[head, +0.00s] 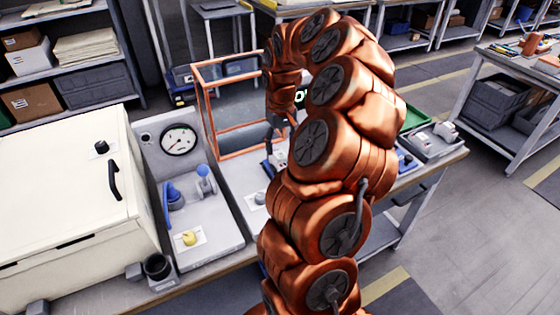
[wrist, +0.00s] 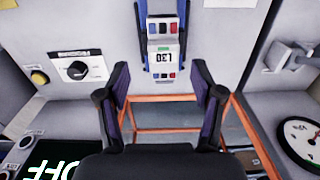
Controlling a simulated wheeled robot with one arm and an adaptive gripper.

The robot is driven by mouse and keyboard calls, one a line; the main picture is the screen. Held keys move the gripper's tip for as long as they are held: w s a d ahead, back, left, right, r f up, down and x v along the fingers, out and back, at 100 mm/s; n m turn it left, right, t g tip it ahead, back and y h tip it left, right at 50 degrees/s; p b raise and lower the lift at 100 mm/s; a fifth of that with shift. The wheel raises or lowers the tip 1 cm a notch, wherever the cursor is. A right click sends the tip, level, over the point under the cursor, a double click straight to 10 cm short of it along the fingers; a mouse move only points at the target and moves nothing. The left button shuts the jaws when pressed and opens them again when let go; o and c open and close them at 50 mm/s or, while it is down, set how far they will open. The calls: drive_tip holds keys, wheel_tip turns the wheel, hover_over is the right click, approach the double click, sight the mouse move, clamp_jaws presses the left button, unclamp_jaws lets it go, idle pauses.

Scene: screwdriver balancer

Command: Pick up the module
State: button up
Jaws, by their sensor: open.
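The module is most likely the blue-edged block (wrist: 163,52) with a pale face, red and blue patches and a small display, lying on a light grey panel in the wrist view. My gripper (wrist: 160,82) is open and empty, with its two dark fingers spread to the lower left and lower right of the block. The block's near end points into the gap between the fingertips; I see no contact.
An orange frame (head: 235,66) stands behind my gripper. A pressure knob (wrist: 77,69) sits beside the block on the panel. To the left are a gauge (head: 179,139), a blue valve (head: 174,194) and a white cabinet (head: 70,190). My arm hides part of the bench.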

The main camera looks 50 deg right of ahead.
sight(280, 154)
drive_tip(key=shift+w+a+f+p, duration=0.1)
drive_tip(key=shift+f+p, duration=0.5)
drive_tip(key=shift+f, duration=0.85)
drive_tip(key=shift+w+a+f+p, duration=0.1)
drive_tip(key=shift+f+p, duration=0.5)
drive_tip(key=shift+f, duration=0.85)
clamp_jaws()
